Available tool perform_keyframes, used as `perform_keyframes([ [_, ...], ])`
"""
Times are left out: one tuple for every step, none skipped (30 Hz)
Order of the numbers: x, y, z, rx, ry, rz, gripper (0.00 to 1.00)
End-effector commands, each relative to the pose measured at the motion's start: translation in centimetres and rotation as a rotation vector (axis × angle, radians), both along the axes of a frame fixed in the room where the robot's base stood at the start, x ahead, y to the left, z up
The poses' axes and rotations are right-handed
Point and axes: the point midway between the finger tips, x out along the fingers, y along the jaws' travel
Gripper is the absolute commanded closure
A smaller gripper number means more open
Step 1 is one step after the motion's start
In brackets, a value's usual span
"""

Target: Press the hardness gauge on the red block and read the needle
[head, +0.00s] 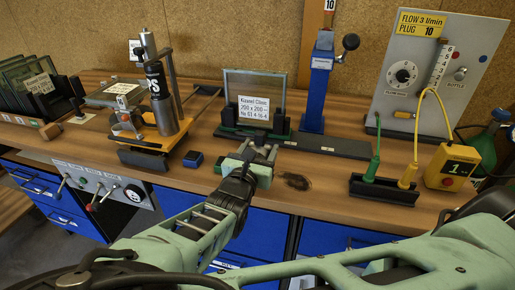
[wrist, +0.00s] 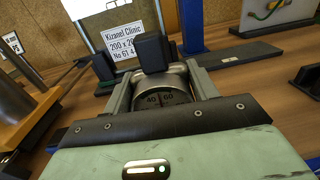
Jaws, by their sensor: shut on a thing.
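My gripper (head: 260,154) is over the front middle of the bench, shut on the hardness gauge. In the wrist view the gauge (wrist: 162,97) sits between the two fingers of my gripper (wrist: 161,88). It has a round metal case, a dark dial showing 40 and 60, and a black block-like part at its far side. The needle is too small to read. In the head view the fingers mostly hide the gauge. A small orange-red block (head: 50,131) lies at the far left of the bench, well apart from my gripper; I cannot tell whether it is the red block.
A labelled glass pane (head: 262,103) in a stand and a blue post (head: 318,92) are behind my gripper. A tilting fixture with a cylinder (head: 160,98) and a small blue block (head: 193,160) are to the left. A dark cable holder (head: 384,190) is at right.

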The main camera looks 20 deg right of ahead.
Motion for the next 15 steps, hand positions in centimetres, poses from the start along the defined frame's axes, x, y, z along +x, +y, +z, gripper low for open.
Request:
perform_keyframes([
  [0.0, 0.0, 0.0, 0.002, 0.006, 0.001, 0.69],
  [-0.1, 0.0, 0.2, 0.002, 0.006, 0.001, 0.69],
  [0.0, 0.0, 0.5, 0.002, 0.005, 0.001, 0.69],
  [0.0, 0.0, 0.7, 0.002, 0.005, 0.001, 0.69],
  [0.0, 0.0, 1.0, 0.002, 0.005, 0.001, 0.69],
  [0.0, 0.0, 1.3, 0.001, 0.004, 0.001, 0.69],
  [0.0, 0.0, 1.5, 0.001, 0.004, 0.001, 0.69],
  [0.0, 0.0, 1.8, 0.000, 0.004, 0.001, 0.69],
  [0.0, 0.0, 2.1, 0.000, 0.004, 0.000, 0.69],
  [0.0, 0.0, 2.3, 0.000, 0.004, 0.000, 0.69],
  [0.0, 0.0, 2.5, 0.000, 0.004, 0.000, 0.69],
  [0.0, 0.0, 2.8, 0.000, 0.003, 0.000, 0.69],
  [0.0, 0.0, 3.0, 0.001, 0.002, 0.000, 0.69],
  [0.0, 0.0, 3.2, 0.001, 0.002, 0.000, 0.69],
  [0.0, 0.0, 3.5, 0.001, 0.002, 0.000, 0.69],
])
